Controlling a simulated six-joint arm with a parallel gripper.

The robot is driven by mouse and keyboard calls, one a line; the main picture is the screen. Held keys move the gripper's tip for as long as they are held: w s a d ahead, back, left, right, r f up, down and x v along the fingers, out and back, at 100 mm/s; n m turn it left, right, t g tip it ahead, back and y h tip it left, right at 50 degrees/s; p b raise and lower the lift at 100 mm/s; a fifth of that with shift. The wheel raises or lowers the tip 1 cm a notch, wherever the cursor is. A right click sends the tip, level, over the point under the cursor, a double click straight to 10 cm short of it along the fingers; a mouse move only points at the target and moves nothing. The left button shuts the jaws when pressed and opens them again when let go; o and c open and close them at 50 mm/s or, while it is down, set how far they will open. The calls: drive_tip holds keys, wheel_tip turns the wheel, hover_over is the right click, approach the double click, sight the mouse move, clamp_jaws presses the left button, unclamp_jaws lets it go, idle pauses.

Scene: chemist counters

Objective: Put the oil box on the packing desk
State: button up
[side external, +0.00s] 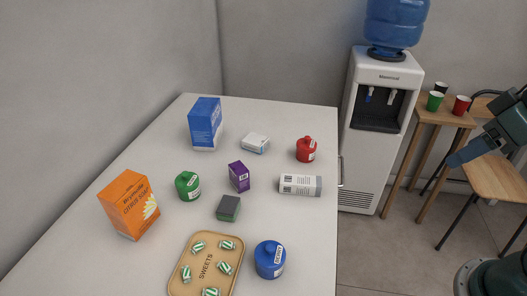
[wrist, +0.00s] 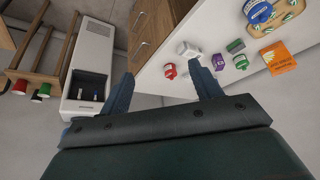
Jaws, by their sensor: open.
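No label that I can read says oil, so I cannot tell which box is the oil box. The boxes on the white table (side external: 120,255) are an orange box (side external: 129,204), a blue box (side external: 205,124), a small purple box (side external: 239,176), a small white box (side external: 255,143) and a dark box with a green side (side external: 228,208). I cannot tell which surface is the packing desk. My gripper (side external: 450,161) is at the right in the side view, away from the table. In the wrist view my gripper (wrist: 163,82) is open and empty, its fingers wide apart.
A water dispenser (side external: 362,166) and a wooden stand (side external: 426,117) with cups are between table and gripper. Wooden drawers (wrist: 148,35) show in the wrist view.

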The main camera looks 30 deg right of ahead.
drive_tip(key=shift+w, duration=0.1)
drive_tip(key=n+g+h, duration=0.3)
drive_tip(key=n+g, duration=0.5)
drive_tip(key=n, duration=0.2)
hover_over(290, 179)
drive_tip(key=f, duration=1.7)
drive_tip(key=shift+d, duration=0.2)
drive_tip(key=shift+a+f+g+h, duration=0.25)
drive_tip(key=shift+f+g+h, duration=0.05)
drive_tip(key=shift+f, duration=0.2)
